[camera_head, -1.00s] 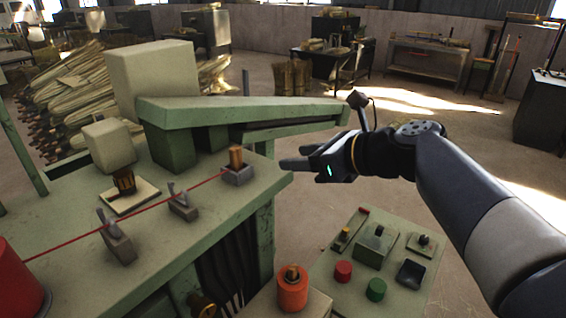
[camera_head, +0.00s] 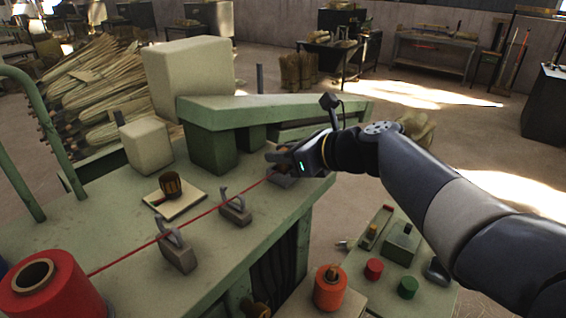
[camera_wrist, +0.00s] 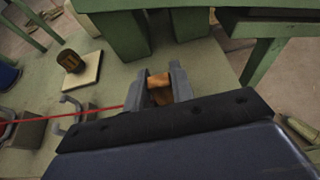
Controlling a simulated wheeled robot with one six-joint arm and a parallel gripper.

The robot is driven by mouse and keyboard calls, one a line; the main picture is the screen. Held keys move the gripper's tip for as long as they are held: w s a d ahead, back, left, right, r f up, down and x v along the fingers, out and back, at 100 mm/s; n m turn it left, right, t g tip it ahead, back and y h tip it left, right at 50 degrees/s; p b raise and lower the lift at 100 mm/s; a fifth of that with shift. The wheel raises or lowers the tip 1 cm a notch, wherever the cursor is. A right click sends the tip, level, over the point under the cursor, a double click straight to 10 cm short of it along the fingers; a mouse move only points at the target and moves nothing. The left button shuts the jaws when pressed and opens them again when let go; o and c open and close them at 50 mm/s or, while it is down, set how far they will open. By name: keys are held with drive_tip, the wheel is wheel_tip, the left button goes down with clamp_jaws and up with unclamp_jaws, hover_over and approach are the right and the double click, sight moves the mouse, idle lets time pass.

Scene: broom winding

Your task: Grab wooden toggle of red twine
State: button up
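The wooden toggle (camera_wrist: 159,81) is an orange-brown peg at the end of the red twine (camera_head: 135,252). In the wrist view it lies between the two grey fingers of my gripper (camera_wrist: 161,88). The fingers stand close on both sides of it; whether they press on it I cannot tell. In the head view my gripper (camera_head: 278,160) is at the toggle's holder on the green bench, and its fingers mostly hide the toggle. The twine runs left from there through two grey guides (camera_head: 235,207) (camera_head: 178,250) to the red spool (camera_head: 52,290).
The green machine arm (camera_head: 275,108) stands just behind my gripper. A control panel (camera_head: 395,262) with buttons is in front at the right.

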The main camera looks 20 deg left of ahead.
clamp_jaws()
drive_tip(key=shift+r, duration=0.15)
